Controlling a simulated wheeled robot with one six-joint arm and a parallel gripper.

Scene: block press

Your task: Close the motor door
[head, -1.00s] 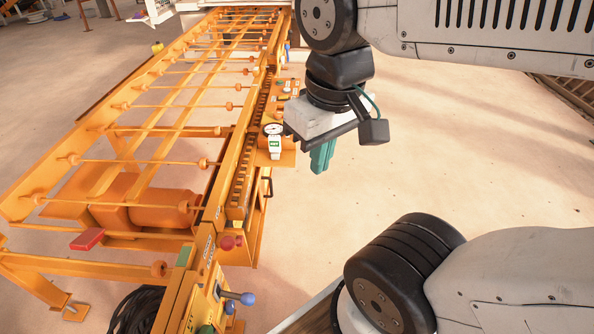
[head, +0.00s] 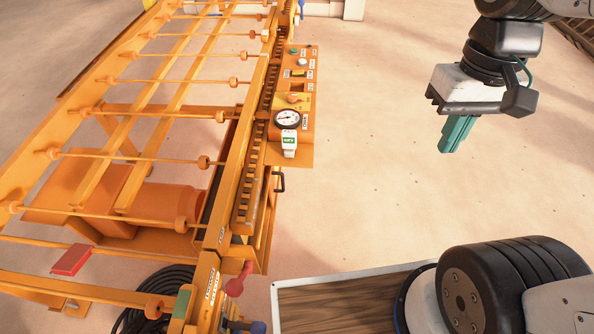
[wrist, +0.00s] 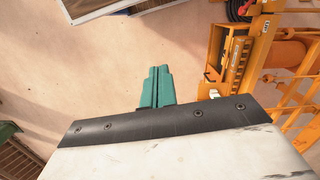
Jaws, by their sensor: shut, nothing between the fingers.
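The orange side of the press frame carries a panel with a dark handle (head: 279,181), seen nearly edge-on below the gauge. It looks like the motor door (head: 262,225), but I cannot tell how far open it stands. The orange motor housing (head: 160,208) lies under the rollers. My gripper (head: 449,147) is shut and empty, its teal fingers pointing down over bare floor, well to the right of the handle. In the wrist view the shut fingers (wrist: 158,72) point at the floor, with the orange machine to their right.
A control panel with a gauge (head: 287,119), buttons and a lever juts from the machine's side. A red-knobbed lever (head: 235,286) and a black cable coil (head: 150,300) are near the front. Open floor (head: 370,190) lies between the machine and my gripper.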

